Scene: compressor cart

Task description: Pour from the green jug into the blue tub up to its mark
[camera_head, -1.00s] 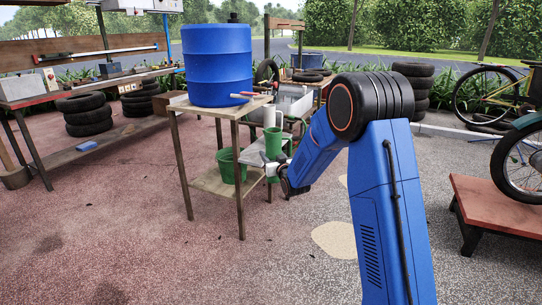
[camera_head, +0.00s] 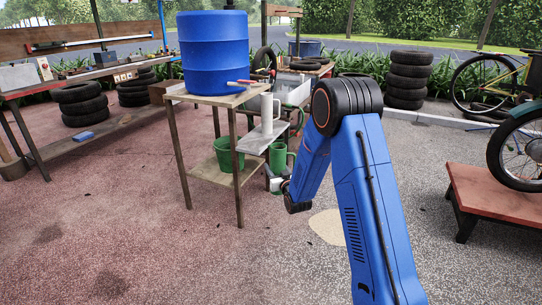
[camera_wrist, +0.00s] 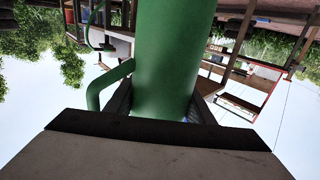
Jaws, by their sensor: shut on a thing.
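The green jug (camera_head: 278,157) is upright in my gripper (camera_head: 276,184), beside the wooden stand and right of its lower shelf. In the wrist view the jug (camera_wrist: 172,60) fills the middle, with its handle at the left. The gripper fingers (camera_wrist: 165,104) close on both sides of it. The jug's contents cannot be seen. A blue tub-like container (camera_head: 305,47) sits on the far bench, small in view. A large blue drum (camera_head: 213,55) stands on the wooden stand. No fill mark can be made out on either.
The wooden stand (camera_head: 236,184) carries a green bucket (camera_head: 224,152) on its lower shelf. Stacked tyres (camera_head: 408,78) and a red platform (camera_head: 500,190) are at the right. The foreground floor is clear.

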